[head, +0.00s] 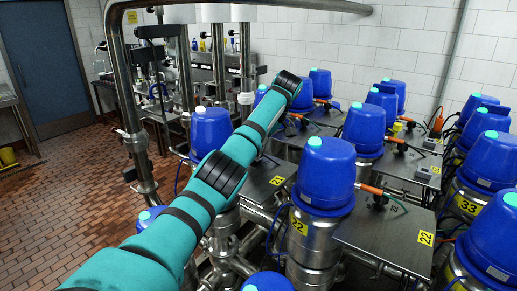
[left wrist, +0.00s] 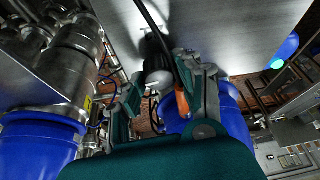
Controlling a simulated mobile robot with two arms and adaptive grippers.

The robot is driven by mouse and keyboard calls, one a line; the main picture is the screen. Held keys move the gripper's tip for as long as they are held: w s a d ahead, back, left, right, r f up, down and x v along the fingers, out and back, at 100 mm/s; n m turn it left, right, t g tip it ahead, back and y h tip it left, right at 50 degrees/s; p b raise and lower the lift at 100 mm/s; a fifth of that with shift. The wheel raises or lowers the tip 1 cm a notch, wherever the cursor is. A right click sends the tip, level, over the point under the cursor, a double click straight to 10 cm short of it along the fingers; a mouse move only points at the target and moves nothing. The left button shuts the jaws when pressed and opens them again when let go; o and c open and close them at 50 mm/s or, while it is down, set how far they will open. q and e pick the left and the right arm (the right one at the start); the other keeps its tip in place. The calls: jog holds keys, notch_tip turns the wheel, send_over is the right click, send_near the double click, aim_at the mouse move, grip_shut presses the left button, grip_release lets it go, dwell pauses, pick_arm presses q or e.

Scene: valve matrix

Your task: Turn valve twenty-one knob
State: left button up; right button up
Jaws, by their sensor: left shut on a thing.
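My left arm crosses the head view from the lower left to the upper centre. Its gripper is hidden there behind the arm, near the steel plate (head: 262,186) with a yellow 21 label (head: 277,180). In the left wrist view the two fingers of my left gripper (left wrist: 160,78) stand on either side of a small grey rounded knob (left wrist: 158,80) on a dark stem against the plate (left wrist: 235,35). The fingers are shut on this knob; its exact turn angle cannot be told. My right gripper is in neither view.
An orange connector (left wrist: 182,104) on a black cable hangs close to the right finger. Blue-capped valves (head: 326,175) stand around the arm, with plate 22 (head: 385,240) to the right. Brick floor (head: 60,200) is open at the left.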

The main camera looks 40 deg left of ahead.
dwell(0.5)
pick_arm(q)
jog(key=o, duration=1.1)
jog(key=shift+o, duration=0.2)
jog(key=v, duration=1.2)
jog(key=shift+f, duration=0.1)
